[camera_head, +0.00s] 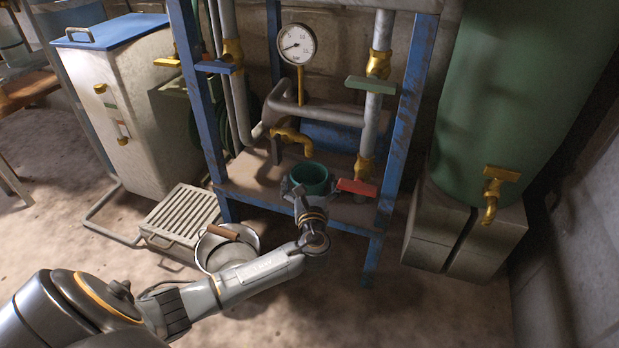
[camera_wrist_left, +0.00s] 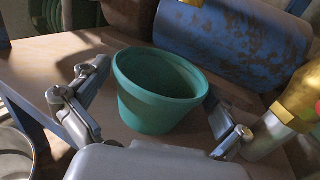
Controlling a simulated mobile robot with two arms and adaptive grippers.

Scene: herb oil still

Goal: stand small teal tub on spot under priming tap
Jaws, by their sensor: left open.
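The small teal tub (camera_head: 313,176) stands upright on the wooden shelf of the blue frame; it also shows in the left wrist view (camera_wrist_left: 160,95), open at the top and looking empty. A brass tap (camera_head: 290,136), apparently the priming tap, has its spout just above and behind the tub in the head view; I cannot tell whether the tub is straight below it. My left gripper (camera_head: 311,196) is open, one finger on each side of the tub, with gaps visible in the wrist view (camera_wrist_left: 150,106). The spot is not visible. My right gripper is out of view.
A red-handled valve (camera_head: 357,187) on a vertical pipe stands close right of the tub. A blue cylinder (camera_wrist_left: 235,40) lies behind it. Blue frame posts (camera_head: 402,115) flank the shelf. A metal pot (camera_head: 226,249) and slatted crate (camera_head: 180,214) are on the floor at left.

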